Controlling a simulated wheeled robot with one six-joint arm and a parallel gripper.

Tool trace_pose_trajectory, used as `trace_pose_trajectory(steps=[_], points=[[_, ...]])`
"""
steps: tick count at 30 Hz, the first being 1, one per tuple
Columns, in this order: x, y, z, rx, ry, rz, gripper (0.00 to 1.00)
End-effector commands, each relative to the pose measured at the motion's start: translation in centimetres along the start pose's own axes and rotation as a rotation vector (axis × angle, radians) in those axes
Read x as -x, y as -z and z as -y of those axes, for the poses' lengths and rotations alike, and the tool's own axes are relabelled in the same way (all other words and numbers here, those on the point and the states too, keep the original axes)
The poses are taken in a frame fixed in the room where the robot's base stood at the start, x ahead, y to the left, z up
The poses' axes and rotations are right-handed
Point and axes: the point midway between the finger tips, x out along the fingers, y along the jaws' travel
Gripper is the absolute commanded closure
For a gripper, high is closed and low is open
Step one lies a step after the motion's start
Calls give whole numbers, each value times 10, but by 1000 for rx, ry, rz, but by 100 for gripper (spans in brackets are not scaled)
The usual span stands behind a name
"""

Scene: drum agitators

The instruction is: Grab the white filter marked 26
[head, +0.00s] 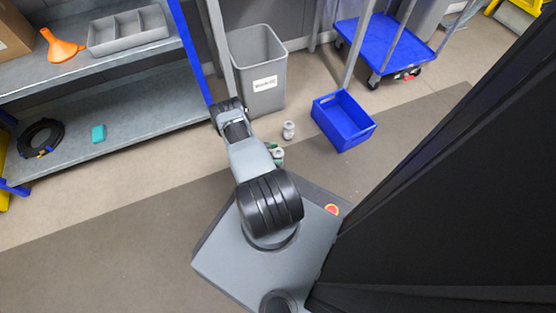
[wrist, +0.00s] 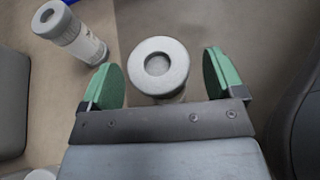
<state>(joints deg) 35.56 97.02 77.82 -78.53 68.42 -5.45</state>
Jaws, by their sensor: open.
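A white and grey cylindrical filter (wrist: 158,62) shows end-on in the wrist view, with a round recess in its top. It appears between the two green fingers of my open gripper (wrist: 163,78), with a gap on each side; how deep the fingers reach is hard to tell. Its side is mostly hidden. A second such filter (wrist: 72,32) leans in the picture at upper left. In the head view, one filter (head: 289,130) stands on the floor, and the other (head: 278,155) is beside my gripper, partly hidden by my arm. I cannot read the number 26 on either.
A grey waste bin (head: 258,75) stands behind the filters. A blue crate (head: 344,119) is on the floor to their right, and a blue cart (head: 383,42) stands farther back. A metal shelf unit (head: 110,105) fills the left. Open floor lies at lower left.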

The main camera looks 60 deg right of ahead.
Motion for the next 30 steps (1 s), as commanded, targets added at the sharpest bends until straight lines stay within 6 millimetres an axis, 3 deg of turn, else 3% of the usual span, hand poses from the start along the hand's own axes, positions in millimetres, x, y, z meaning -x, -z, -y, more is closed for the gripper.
trace_pose_trajectory(steps=[4,12,27,30], points=[[-11,1,0,0,1,0,13],[-12,0,0,1,-1,0,14],[-12,0,0,0,-1,0,62],[-12,0,0,0,-1,0,67]])
